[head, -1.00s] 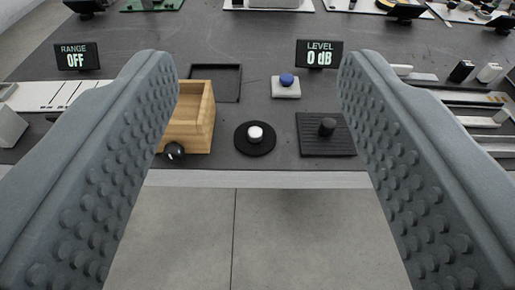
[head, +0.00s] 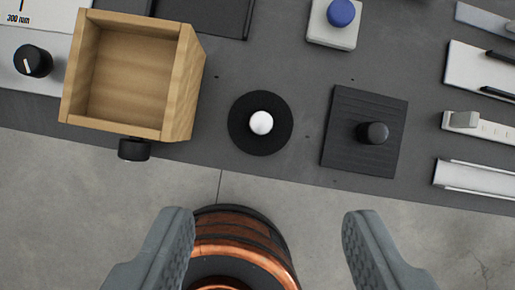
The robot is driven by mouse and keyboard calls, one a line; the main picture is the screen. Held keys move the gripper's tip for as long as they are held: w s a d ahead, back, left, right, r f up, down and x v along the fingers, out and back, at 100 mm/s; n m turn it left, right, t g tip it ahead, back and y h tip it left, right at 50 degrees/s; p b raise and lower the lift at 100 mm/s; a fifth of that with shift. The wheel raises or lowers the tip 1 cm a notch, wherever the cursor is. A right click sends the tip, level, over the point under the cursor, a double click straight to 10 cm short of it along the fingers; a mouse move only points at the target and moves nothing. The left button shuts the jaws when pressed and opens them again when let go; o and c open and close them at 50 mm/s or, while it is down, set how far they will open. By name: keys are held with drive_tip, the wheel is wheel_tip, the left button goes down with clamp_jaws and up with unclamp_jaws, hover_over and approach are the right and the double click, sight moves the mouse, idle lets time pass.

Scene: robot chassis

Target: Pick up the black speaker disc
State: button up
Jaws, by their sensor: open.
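A flat round black disc (head: 244,138) lies on the dark grey table near its front edge, with a white rounded knob (head: 261,123) at its centre. I take this as the black speaker disc. A smaller black round knob (head: 373,133) stands on a black ribbed square plate (head: 347,150) to its right. My gripper (head: 268,216) is open and empty, its two grey fingers wide apart at the bottom of the view. In the picture the fingertips are below the disc, with the disc between their lines and not touched.
A wooden open box (head: 185,95) stands left of the disc, with a black knob (head: 133,149) at its front. A blue button (head: 341,12) on a pale block is above right. Pale rails (head: 478,180) lie at right. Bare table surrounds the disc.

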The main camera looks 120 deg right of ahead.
drive_tip(key=w+f+g, duration=0.4)
drive_tip(key=w+g, duration=0.1)
drive_tip(key=w, duration=0.1)
hover_over(262, 123)
drive_tip(key=shift+n, duration=0.4)
wheel_tip(262, 123, down, 12)
drive_tip(key=shift+s+a+f, duration=0.15)
drive_tip(key=shift+f, duration=2.6)
drive_tip(key=shift+c, duration=0.2)
drive_tip(key=c, duration=1.1)
